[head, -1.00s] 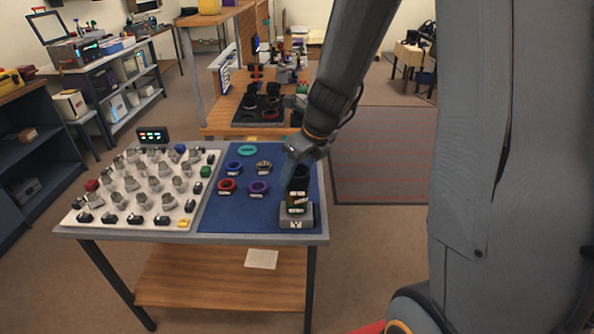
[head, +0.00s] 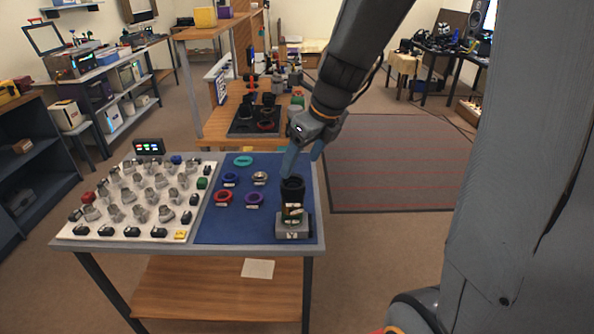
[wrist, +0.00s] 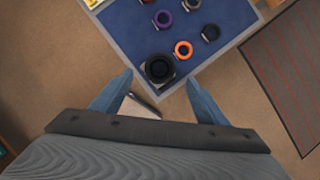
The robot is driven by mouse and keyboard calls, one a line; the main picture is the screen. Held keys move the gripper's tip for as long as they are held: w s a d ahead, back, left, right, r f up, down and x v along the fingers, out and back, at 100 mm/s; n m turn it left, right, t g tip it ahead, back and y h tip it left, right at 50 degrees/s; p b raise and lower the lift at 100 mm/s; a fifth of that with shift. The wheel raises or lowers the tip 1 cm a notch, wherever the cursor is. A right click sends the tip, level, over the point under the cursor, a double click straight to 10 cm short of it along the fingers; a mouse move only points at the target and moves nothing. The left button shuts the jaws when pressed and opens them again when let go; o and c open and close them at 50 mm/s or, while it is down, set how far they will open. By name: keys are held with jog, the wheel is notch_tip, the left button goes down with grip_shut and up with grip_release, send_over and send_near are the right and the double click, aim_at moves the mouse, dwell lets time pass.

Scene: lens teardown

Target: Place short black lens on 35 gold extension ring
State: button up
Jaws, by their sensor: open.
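A short black lens (head: 292,189) stands upright on top of a stack on a grey block (head: 293,229) at the near right corner of the blue mat. Below the lens the stack shows a dark band with a label and a gold-looking ring (head: 293,215), partly covered by labels. In the wrist view the lens (wrist: 159,68) shows from above as a dark round barrel. My gripper (head: 302,160) is open and empty, above the lens and apart from it. In the wrist view its two blue fingers (wrist: 159,92) are spread, with the lens beyond their tips.
Red (head: 223,198), purple (head: 254,200), blue (head: 230,179) and teal (head: 243,161) rings lie on the blue mat (head: 215,225), left of the stack. A white board (head: 100,232) with several small parts fills the table's left side.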

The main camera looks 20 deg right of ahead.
jog(key=s+f+n+g, duration=0.1)
jog(key=s+n, duration=0.3)
jog(key=n, duration=0.6)
jog(key=s+a+f+n+h, duration=0.1)
jog(key=s+f+n, duration=0.2)
jog(key=n, duration=0.7)
jog(key=s+f+n+g+h, duration=0.1)
jog(key=s+f+n, duration=0.1)
jog(key=s+n, duration=0.5)
jog(key=shift+a+f+n+g, duration=0.3)
jog(key=shift+a+n, duration=0.1)
jog(key=shift+n, duration=1.4)
